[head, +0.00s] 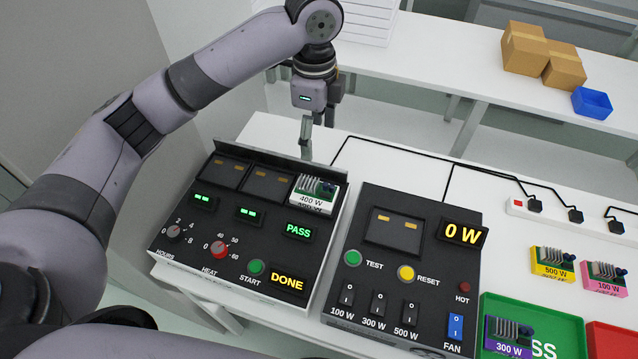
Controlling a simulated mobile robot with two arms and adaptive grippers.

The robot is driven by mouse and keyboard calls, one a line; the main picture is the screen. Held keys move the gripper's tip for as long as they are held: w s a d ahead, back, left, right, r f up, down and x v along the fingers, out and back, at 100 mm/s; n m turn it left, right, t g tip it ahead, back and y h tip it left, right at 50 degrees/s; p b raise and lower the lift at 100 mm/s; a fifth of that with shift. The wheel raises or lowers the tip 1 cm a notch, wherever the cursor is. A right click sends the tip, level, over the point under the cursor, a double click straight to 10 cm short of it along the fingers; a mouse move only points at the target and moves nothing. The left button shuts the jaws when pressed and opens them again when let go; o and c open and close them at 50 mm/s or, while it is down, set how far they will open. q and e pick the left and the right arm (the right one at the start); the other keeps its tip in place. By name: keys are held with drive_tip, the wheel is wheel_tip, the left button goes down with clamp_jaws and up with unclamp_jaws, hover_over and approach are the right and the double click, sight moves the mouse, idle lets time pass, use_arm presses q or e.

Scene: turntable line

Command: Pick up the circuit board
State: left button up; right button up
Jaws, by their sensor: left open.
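Several circuit boards are in view. A white-labelled 400 W board (314,194) sits in the right-hand slot of the left black panel (215,262). A yellow 500 W board (552,263) and a pink 100 W board (604,278) stand on the white table at the right. A purple 300 W board (508,336) lies in the green tray (560,333). My left gripper (312,135) is open, pointing down above and behind the 400 W board, apart from it. My right gripper is not in view.
The left panel shows PASS and DONE lit. A middle panel (380,300) has an empty slot, a 0 W display (464,233) and switches. A red tray (612,340) is at lower right. Cables and a power strip (560,209) run behind. Cardboard boxes (525,48) and a blue bin (592,103) stand on the back table.

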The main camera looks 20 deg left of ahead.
sight(314, 185)
use_arm(q)
drive_tip(key=f, duration=0.2)
drive_tip(key=f+p, duration=0.1)
drive_tip(key=f, duration=0.1)
drive_tip(key=s+f, duration=0.1)
drive_tip(key=f, duration=0.1)
drive_tip(key=shift+f, duration=0.1)
wheel_tip(314, 185, down, 6)
drive_tip(key=shift+w+r+p, duration=0.15)
drive_tip(key=shift+r+p, duration=0.1)
drive_tip(key=shift+p, duration=0.5)
drive_tip(key=shift+a+f, duration=0.1)
drive_tip(key=shift+f, duration=0.2)
wheel_tip(314, 185, down, 4)
drive_tip(key=shift+a+r+p, duration=0.15)
drive_tip(key=shift+p, duration=0.7)
drive_tip(key=shift+f, duration=0.35)
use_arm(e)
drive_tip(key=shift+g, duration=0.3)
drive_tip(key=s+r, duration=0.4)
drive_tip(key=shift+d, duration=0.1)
